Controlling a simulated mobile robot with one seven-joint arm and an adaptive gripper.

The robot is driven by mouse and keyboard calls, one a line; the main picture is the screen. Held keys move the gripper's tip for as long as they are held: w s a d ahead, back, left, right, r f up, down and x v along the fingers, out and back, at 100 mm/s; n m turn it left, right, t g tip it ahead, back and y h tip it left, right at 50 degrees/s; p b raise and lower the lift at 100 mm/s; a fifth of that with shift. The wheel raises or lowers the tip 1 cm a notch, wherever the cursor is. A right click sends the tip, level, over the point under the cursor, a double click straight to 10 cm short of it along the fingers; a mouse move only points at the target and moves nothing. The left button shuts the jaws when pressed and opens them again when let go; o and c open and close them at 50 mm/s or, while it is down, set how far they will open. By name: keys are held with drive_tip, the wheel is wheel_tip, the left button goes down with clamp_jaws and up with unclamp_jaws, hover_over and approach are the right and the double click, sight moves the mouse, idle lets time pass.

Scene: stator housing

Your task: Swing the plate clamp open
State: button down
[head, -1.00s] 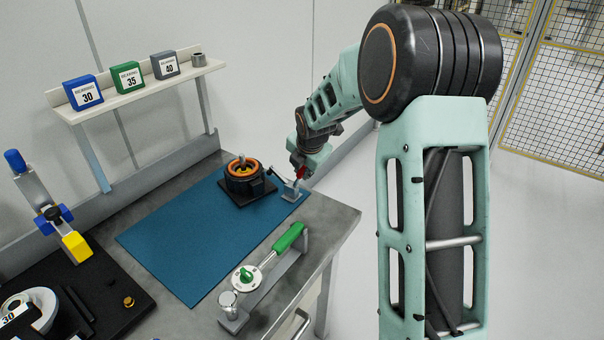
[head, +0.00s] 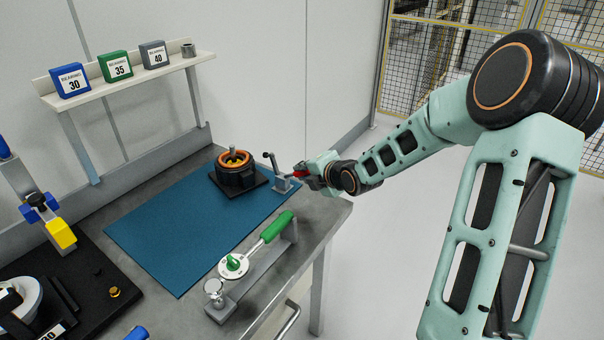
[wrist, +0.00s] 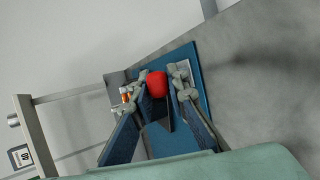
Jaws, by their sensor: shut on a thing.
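The plate clamp (head: 282,184) stands at the right end of the blue mat, beside the stator housing (head: 234,172) on its dark base plate. The clamp's dark arm (head: 271,160) stands raised and clear of the plate. Its red handle (head: 298,173) points right, towards my gripper (head: 303,173). In the wrist view the red handle tip (wrist: 157,84) sits between the two fingers of my gripper (wrist: 158,80), which are shut on it. The fingers hide much of the clamp and housing there; a bit of orange (wrist: 126,97) shows at the left.
A green-handled tool (head: 276,228) lies on a grey stand near the bench's front edge. A shelf (head: 130,88) with blue, green and grey bearing boxes is at the back. A black tray (head: 95,285) stands at the left. The mat's middle (head: 170,235) is clear.

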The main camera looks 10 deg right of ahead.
drive_tip(key=shift+s+d+f+t+y+b, duration=0.15)
drive_tip(key=shift+f+t+y+b, duration=0.15)
drive_tip(key=shift+t+b, duration=0.15)
drive_tip(key=c, duration=1.9)
unclamp_jaws()
drive_tip(key=v, duration=1.2)
